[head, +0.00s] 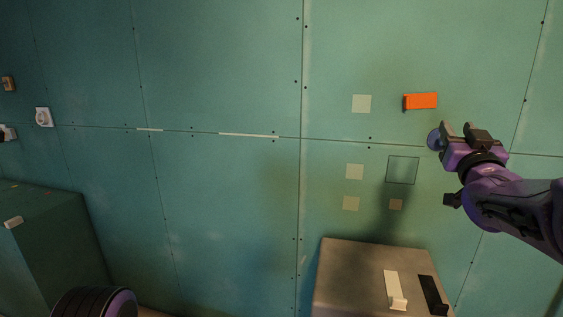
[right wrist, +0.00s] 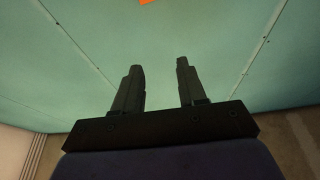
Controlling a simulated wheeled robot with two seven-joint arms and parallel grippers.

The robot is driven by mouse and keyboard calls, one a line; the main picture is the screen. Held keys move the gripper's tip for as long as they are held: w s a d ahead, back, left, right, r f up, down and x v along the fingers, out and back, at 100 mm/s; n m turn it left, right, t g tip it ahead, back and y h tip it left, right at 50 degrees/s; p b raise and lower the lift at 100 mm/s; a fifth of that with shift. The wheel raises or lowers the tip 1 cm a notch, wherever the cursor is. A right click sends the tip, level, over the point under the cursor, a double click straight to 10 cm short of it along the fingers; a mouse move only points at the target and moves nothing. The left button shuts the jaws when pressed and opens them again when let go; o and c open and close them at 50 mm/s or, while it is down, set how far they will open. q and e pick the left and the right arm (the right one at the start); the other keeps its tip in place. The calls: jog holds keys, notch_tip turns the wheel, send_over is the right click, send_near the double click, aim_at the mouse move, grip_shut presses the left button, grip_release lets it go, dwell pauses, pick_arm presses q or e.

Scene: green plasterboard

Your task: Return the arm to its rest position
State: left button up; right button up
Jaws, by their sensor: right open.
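My right gripper (head: 457,130) is on my purple arm, which comes in from the right in the head view. It is held up in front of the green plasterboard wall (head: 220,70), below and right of an orange block (head: 421,101) on the wall. In the right wrist view the two dark fingers (right wrist: 157,80) stand apart with nothing between them. An edge of the orange block shows at the top of that view (right wrist: 148,2). My left gripper is not in view.
A grey-brown box (head: 350,275) stands below, with a white item (head: 394,288) and a black item (head: 432,293) on top. Pale squares (head: 361,104) and a dark-outlined square (head: 402,170) are on the wall. A dark green block (head: 45,245) and a white socket (head: 43,117) are at left.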

jog(key=s+a+f+m+g, duration=0.1)
jog(key=s+f+g, duration=0.2)
jog(key=f, duration=1.1)
jog(key=s+f+m+g, duration=0.1)
jog(key=s+f+g, duration=0.15)
jog(key=f, duration=1.15)
jog(key=s+a+f+m+g, duration=0.1)
jog(key=s+f+g, duration=0.15)
jog(key=f, duration=1.15)
jog(key=s+a+f+g, duration=0.1)
jog(key=s+f+g, duration=0.2)
jog(key=s+f, duration=0.5)
jog(key=s+a+f+g+y, duration=0.1)
jog(key=s+a+f+g, duration=0.1)
jog(key=s+f, duration=0.5)
jog(key=s+a+f+m+g, duration=0.1)
jog(key=s+f+g, duration=0.4)
jog(key=s, duration=1.1)
notch_tip(320, 180, down, 4)
jog(key=shift+a+r+y, duration=0.15)
jog(key=shift+y, duration=0.25)
